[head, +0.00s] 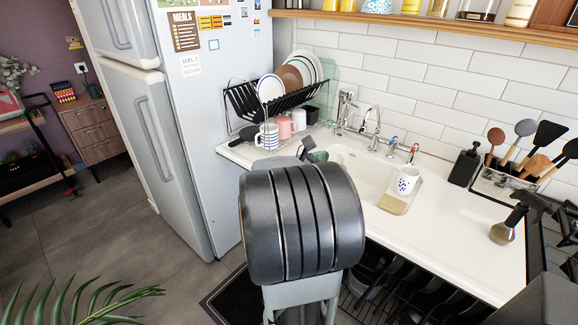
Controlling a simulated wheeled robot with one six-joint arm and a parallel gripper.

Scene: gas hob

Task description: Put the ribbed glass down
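My arm's large dark link fills the middle of the head view and hides much of what lies behind it. Part of my gripper (306,145) shows just above that link, over the counter at the left end of the sink. A small dark greenish, see-through piece (319,156) shows right beside the fingers. It may be the ribbed glass, but it is too small and too covered to be sure. Whether the fingers are closed on it cannot be made out.
A dish rack (278,104) with plates stands behind, with a striped mug (267,136) and pink mug (284,127) before it. Right are the sink (352,168), a patterned white cup (406,181), a soap bottle (465,165) and a utensil holder (503,184). The counter's right-middle is clear.

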